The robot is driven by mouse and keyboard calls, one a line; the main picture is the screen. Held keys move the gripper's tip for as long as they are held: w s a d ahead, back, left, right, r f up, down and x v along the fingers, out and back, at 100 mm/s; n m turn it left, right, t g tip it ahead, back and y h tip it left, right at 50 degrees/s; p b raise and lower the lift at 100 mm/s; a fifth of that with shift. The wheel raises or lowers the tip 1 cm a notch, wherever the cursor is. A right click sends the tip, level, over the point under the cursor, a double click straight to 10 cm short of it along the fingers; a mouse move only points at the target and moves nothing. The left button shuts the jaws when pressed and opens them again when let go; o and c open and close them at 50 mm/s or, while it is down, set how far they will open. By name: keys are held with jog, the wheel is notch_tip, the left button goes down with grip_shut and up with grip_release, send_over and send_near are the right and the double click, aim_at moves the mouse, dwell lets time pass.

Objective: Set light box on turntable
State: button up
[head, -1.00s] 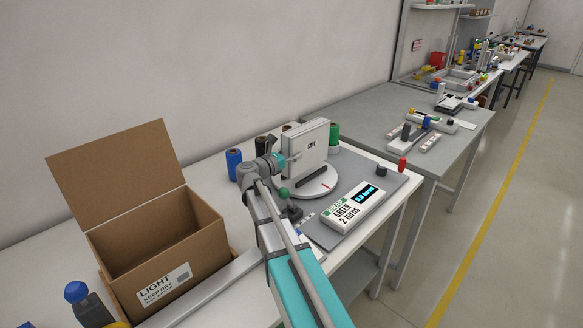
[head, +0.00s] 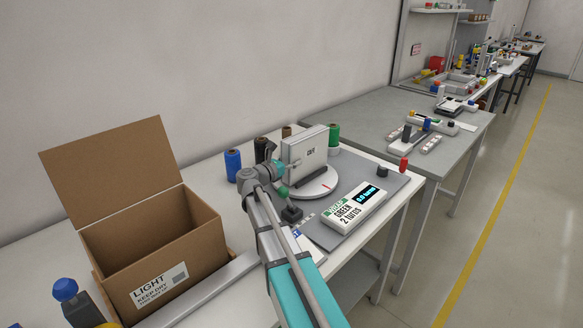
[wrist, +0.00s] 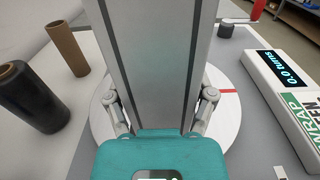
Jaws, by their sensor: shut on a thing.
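The light box (head: 309,150), a pale grey upright slab with a small dark label, stands over the white turntable (head: 326,187). My gripper (head: 284,167) is shut on it from the near left side. In the wrist view the light box (wrist: 150,60) fills the space between the two fingers, with the turntable (wrist: 228,110) showing behind and to both sides of it. The box looks upright. I cannot tell whether its bottom edge touches the disc, because the contact line is partly hidden.
An open cardboard carton (head: 190,232) marked LIGHT stands at the left. Blue (head: 233,164) and green (head: 334,134) rolls stand behind the turntable. A display unit (head: 357,207) reading 0.0 turns, green, 2 turns, lies to the right. A black roll (wrist: 30,95) stands close at left in the wrist view.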

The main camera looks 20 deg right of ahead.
jog(key=shift+f, duration=0.4)
jog(key=o, duration=1.3)
jog(key=shift+c, duration=0.2)
jog(key=v, duration=0.7)
jog(key=shift+a, duration=0.25)
jog(key=shift+s, duration=0.1)
